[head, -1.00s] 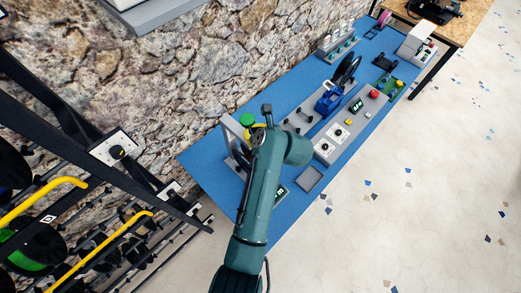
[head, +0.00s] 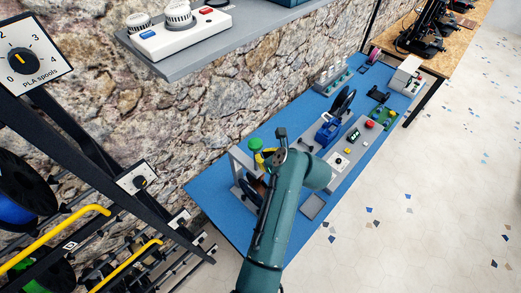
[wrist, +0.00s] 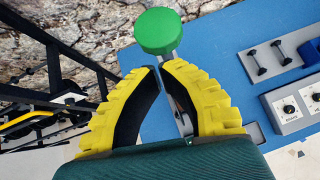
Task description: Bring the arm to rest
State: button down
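My arm (head: 275,235) is dark green and reaches from the bottom of the head view over the near end of the blue bench. My gripper (head: 265,157) is at its far end, small and partly hidden by the arm. In the wrist view my gripper (wrist: 160,69) shows two yellow fingers with black inner faces. A narrow gap shows between the fingertips, and nothing is held. A green knob (wrist: 158,30) on a grey stem is just beyond the tips. The stem passes behind the right finger; I cannot tell whether they touch.
The blue bench (head: 222,197) carries a grey control panel (head: 341,160) and several devices. A stone wall (head: 200,120) runs behind it, with a grey shelf (head: 190,62) above. A black spool rack (head: 85,165) stands at left. Open floor (head: 420,220) lies at right.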

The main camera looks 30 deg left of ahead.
jog(key=v, duration=0.7)
jog(key=shift+s+d, duration=0.1)
jog(key=shift+d, duration=0.05)
jog(key=d+r+n+t+h, duration=0.2)
jog(key=d+r+n+t, duration=0.15)
jog(key=d+r, duration=0.35)
jog(key=d+r+n+t+h, duration=0.25)
jog(key=d+r+t, duration=0.2)
jog(key=r, duration=0.45)
jog(key=s+d+r+n+t+h, duration=0.1)
jog(key=s+d+r+n+t, duration=0.2)
jog(key=r, duration=0.4)
jog(key=s+d+r+n+t+h, duration=0.2)
jog(key=s+r+n+t, duration=0.1)
jog(key=s+r+n, duration=0.3)
jog(key=s+d+r+n+t+h, duration=0.2)
jog(key=s+d+r+n+t, duration=0.1)
jog(key=r+n, duration=0.4)
notch_tip(320, 180, up, 2)
jog(key=shift+s+d+r+n+t, duration=0.2)
jog(key=shift+s+d+n+t, duration=0.2)
jog(key=shift+s, duration=0.45)
